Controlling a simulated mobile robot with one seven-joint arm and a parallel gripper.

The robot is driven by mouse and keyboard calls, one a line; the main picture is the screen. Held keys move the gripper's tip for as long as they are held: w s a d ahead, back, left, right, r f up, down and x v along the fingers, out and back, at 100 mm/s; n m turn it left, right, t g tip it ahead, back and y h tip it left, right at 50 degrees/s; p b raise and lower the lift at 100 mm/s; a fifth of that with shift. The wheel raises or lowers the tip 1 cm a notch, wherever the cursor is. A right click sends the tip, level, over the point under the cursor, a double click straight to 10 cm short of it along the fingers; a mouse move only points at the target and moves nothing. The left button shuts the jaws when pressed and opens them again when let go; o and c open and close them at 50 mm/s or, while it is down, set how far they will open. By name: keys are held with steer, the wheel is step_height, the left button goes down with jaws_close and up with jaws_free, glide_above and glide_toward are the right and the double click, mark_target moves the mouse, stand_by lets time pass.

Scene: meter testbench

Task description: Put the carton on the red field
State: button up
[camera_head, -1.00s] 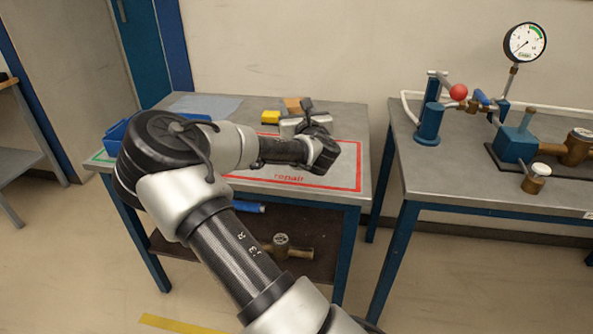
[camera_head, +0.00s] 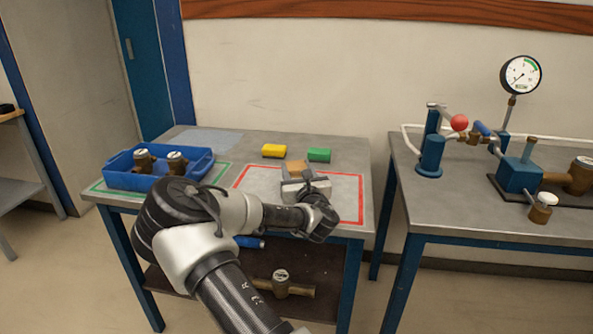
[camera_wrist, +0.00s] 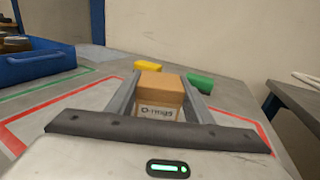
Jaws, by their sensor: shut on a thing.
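The carton is a small brown box (camera_wrist: 160,92) with a white "O-rings" label. In the wrist view it sits between the two fingers of my gripper (camera_wrist: 160,110), which is shut on it. In the head view the carton (camera_head: 297,168) shows just beyond my gripper (camera_head: 296,180), partly hidden by it. The red field is a red-outlined rectangle (camera_head: 345,207) on the table. The carton is over the field's far part; whether it touches the table I cannot tell. My arm hides the field's front left part.
A yellow block (camera_head: 274,151) and a green block (camera_head: 319,155) lie behind the red field. A blue tray (camera_head: 123,178) holding brass meters stands on the left in a green outline (camera_head: 95,186). A second table (camera_head: 450,200) with a gauge rig is to the right.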

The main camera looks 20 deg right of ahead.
steer(key=shift+f, duration=0.15)
steer(key=o, duration=1.1)
steer(key=shift+r, duration=0.25)
steer(key=p+v, duration=0.2)
steer(key=v, duration=1)
steer(key=shift+f, duration=0.1)
